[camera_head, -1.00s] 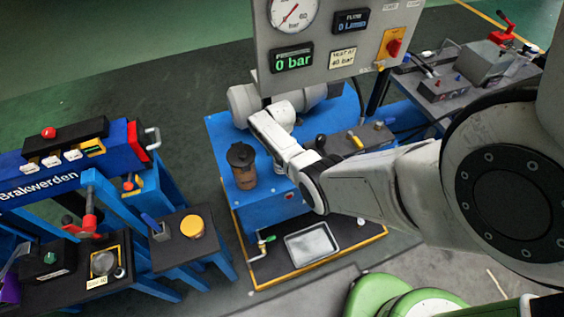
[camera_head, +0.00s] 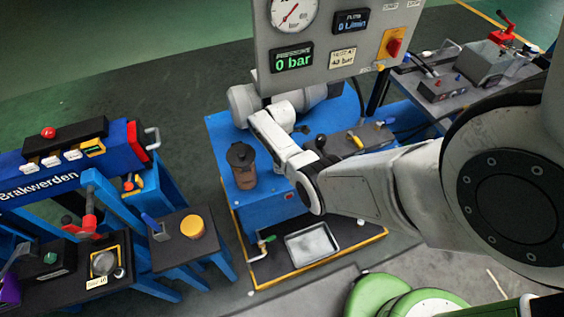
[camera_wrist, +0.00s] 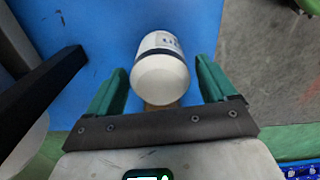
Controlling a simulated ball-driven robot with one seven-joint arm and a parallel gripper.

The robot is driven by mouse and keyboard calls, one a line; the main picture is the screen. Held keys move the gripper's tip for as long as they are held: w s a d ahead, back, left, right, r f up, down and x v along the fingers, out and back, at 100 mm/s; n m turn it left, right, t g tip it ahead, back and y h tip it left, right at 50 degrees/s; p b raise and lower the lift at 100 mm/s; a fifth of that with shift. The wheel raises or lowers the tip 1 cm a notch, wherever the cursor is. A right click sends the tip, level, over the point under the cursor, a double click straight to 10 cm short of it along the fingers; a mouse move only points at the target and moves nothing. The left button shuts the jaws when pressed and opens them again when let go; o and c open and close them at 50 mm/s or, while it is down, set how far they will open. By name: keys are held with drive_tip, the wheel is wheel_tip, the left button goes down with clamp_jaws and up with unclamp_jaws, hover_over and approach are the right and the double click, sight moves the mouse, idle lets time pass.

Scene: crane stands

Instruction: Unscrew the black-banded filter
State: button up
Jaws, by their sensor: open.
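A white filter canister (camera_wrist: 160,75) with a dark band around it and a printed label shows in the wrist view, over a blue surface. My gripper (camera_wrist: 161,68) is open, with one green finger on each side of the canister. A narrow gap shows on both sides, and I cannot tell whether either finger touches it. In the head view my own arm hides the gripper's fingers and most or all of this filter.
A brown canister with a black lid (camera_head: 242,166) stands on the blue bench (camera_head: 222,128). A gauge panel (camera_head: 330,80) reading 0 bar rises behind. A metal tray (camera_head: 311,243) lies in front. A blue press stand (camera_head: 60,165) is at left. A black bar (camera_wrist: 40,90) runs close left of the fingers.

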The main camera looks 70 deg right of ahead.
drive_tip(key=m, duration=1.2)
drive_tip(key=shift+m, duration=0.3)
drive_tip(key=m, duration=0.6)
drive_tip(key=shift+b, duration=0.4)
drive_tip(key=m, duration=0.6)
drive_tip(key=shift+m, duration=0.4)
drive_tip(key=c, duration=1)
drive_tip(key=shift+c, duration=0.9)
drive_tip(key=shift+r, duration=0.1)
